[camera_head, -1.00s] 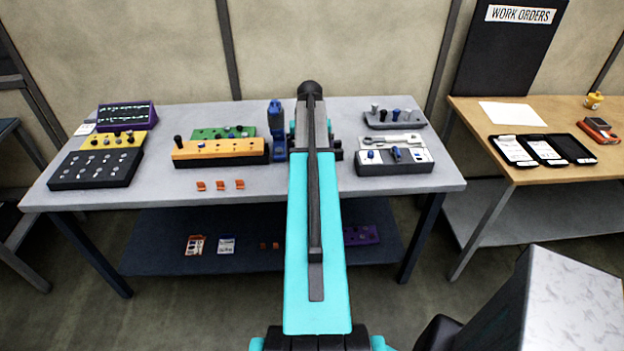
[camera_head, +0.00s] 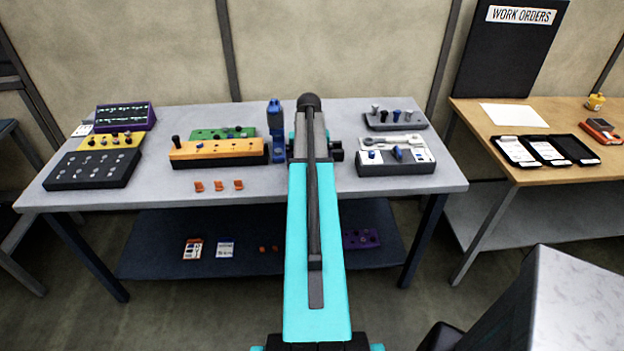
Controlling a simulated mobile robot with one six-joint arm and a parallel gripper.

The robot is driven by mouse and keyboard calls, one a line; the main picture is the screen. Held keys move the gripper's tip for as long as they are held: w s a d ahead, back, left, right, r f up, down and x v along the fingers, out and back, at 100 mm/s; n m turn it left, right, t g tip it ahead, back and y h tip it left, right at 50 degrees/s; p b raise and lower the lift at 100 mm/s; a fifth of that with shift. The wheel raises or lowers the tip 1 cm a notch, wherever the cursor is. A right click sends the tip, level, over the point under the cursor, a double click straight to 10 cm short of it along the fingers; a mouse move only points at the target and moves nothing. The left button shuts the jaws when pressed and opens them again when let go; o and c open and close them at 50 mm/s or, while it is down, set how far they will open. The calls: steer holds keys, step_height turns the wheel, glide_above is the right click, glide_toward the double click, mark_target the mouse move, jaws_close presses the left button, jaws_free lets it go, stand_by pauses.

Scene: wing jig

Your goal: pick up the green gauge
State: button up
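A green block (camera_head: 221,132) with small dark knobs on top lies on the grey table, behind an orange-yellow block (camera_head: 217,150) that hides its lower front. It is the only green piece that I can make out, and I cannot tell for sure that it is the gauge. My teal arm reaches forward over the middle of the table, to the right of the green block.
A blue upright tool (camera_head: 275,132) stands between the green block and my arm. Black (camera_head: 92,170), yellow (camera_head: 112,141) and purple (camera_head: 125,117) blocks sit at left. Small orange clips (camera_head: 218,186) lie in front. Grey trays (camera_head: 396,169) with parts are at right.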

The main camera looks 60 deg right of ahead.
steer(key=c, duration=1.6)
steer(key=shift+r, duration=0.15)
steer(key=shift+d+r+b, duration=0.1)
steer(key=shift+r+b, duration=0.8)
steer(key=shift+r, duration=0.6)
steer(key=s+a+r+b, duration=0.1)
steer(key=s+a+b, duration=0.3)
steer(key=s+a, duration=0.7)
steer(key=shift+s+r, duration=0.35)
steer(key=shift+r, duration=0.05)
